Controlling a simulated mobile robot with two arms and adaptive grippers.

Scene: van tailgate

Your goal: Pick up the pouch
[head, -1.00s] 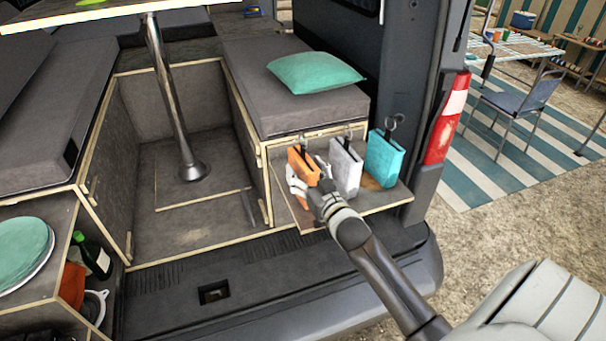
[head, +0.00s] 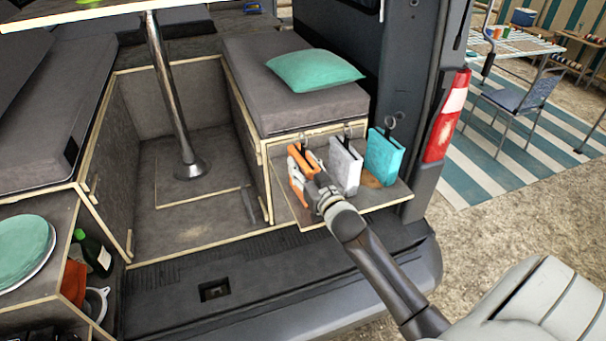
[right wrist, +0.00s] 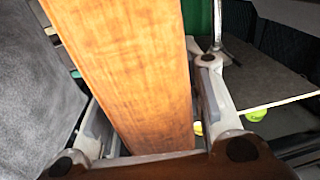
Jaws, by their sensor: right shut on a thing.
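Three pouches hang in a row at the fold-down shelf by the right bench: an orange pouch (head: 301,160) at left, a whitish-grey pouch (head: 345,166) in the middle and a teal pouch (head: 384,153) at right. My right gripper (head: 302,177) reaches in from the lower right and is shut on the orange pouch, partly hiding it. In the right wrist view the orange pouch (right wrist: 130,75) fills the space between the two fingers of the right gripper (right wrist: 152,118). My left gripper is not in view.
The shelf (head: 373,199) lies below the pouches. Hooks hold the pouches at the bench front. A green cushion (head: 314,71) lies on the bench. The tail light (head: 446,117) is to the right.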

